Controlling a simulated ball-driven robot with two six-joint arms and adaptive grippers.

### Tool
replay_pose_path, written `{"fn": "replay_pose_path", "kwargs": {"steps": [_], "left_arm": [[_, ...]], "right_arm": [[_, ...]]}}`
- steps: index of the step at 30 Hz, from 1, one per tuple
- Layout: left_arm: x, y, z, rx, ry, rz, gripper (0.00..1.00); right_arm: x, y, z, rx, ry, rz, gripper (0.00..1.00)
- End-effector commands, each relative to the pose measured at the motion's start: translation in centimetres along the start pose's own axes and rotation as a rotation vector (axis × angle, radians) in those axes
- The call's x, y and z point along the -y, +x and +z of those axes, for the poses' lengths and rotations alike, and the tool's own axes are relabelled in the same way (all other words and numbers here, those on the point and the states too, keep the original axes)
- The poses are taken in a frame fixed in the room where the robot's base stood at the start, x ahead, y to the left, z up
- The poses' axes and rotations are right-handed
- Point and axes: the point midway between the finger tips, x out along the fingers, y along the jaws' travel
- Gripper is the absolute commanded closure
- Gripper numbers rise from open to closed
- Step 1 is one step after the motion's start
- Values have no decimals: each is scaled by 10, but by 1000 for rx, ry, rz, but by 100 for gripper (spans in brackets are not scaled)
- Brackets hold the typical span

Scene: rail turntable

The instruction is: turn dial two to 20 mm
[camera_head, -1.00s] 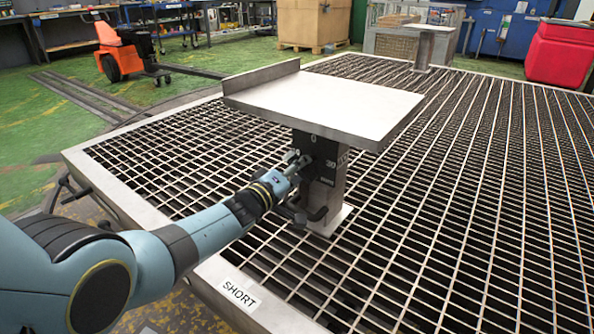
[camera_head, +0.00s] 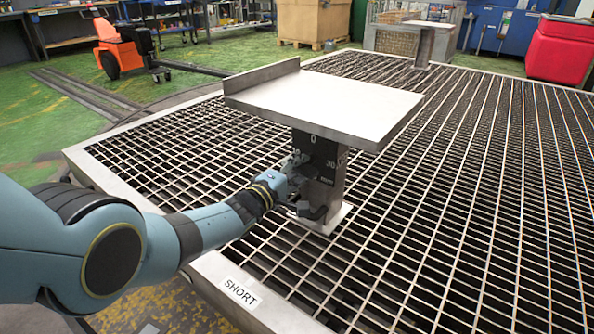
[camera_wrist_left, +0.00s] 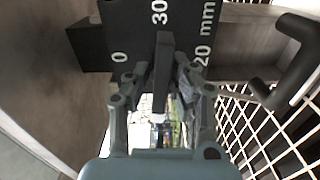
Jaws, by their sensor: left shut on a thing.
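A dark dial plate (camera_head: 327,160) with white numbers is on the post under the metal table top (camera_head: 330,102). In the left wrist view the plate (camera_wrist_left: 188,22) reads 0, 30 and 20 mm. A grey bar-shaped dial handle (camera_wrist_left: 163,75) stands out from it, one end just below the 30. My left gripper (camera_head: 302,164) is at the plate, in front of the post. In the left wrist view its fingers (camera_wrist_left: 160,88) are shut on the handle, one each side. The gripper hides much of the dial in the head view. My right gripper is not in view.
The post (camera_head: 330,205) stands on a grating (camera_head: 440,220) with a SHORT label (camera_head: 240,293) on its near frame. A dark lever (camera_wrist_left: 290,65) sits right of the fingers in the left wrist view. A second post (camera_head: 424,48) stands behind.

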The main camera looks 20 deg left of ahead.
Motion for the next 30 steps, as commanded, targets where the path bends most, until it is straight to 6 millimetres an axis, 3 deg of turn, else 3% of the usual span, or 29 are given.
{"fn": "replay_pose_path", "kwargs": {"steps": [9, 18, 19, 30], "left_arm": [[5, -3, 2, 0, -212, -11, 100], [6, -3, 2, 0, -234, -10, 100], [6, -3, 2, 0, -234, -10, 74], [2, -1, 1, 0, -231, -4, 26]], "right_arm": [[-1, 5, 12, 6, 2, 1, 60], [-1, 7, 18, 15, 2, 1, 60], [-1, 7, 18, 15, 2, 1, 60], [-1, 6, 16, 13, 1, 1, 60]]}}
